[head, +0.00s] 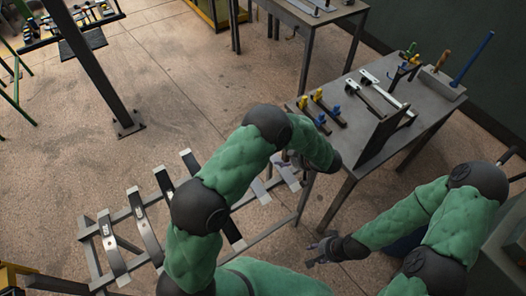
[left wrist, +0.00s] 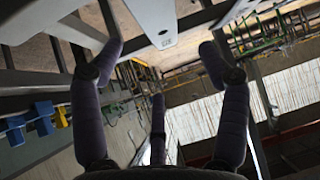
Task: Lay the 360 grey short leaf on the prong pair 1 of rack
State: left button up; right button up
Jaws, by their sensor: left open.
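My left gripper (head: 284,163) is open over the right end of the floor rack (head: 138,262), beside the table. In the left wrist view its dark fingers (left wrist: 160,62) are spread. A light grey leaf with small dark print (left wrist: 152,18) shows beyond and between the fingertips; I see no finger closed on it, and the print is too small to read. In the head view two pale leaf ends (head: 262,191) show under my left forearm and hand; my arm hides the rest. My right gripper (head: 322,249) is low at centre right, fingers apart and empty.
Several dark leaves with pale ends (head: 112,246) lie across the rack's left part. The grey table (head: 430,112) holds light leaves (head: 391,92), blue and yellow clamps (head: 319,98) and an upright dark plate (head: 383,133).

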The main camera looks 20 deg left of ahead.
pick_arm(q)
jog(key=shift+a+f, duration=0.15)
jog(key=shift+f, duration=0.05)
jog(key=b+x, duration=0.1)
jog(key=x, duration=0.4)
jog(key=b+x, duration=0.1)
jog(key=x, duration=0.4)
jog(key=shift+r+b, duration=0.15)
jog(key=shift+b, duration=0.15)
jog(key=c, duration=1.4)
jog(key=shift+w+r, duration=0.1)
jog(key=shift+r, duration=0.05)
grip_shut()
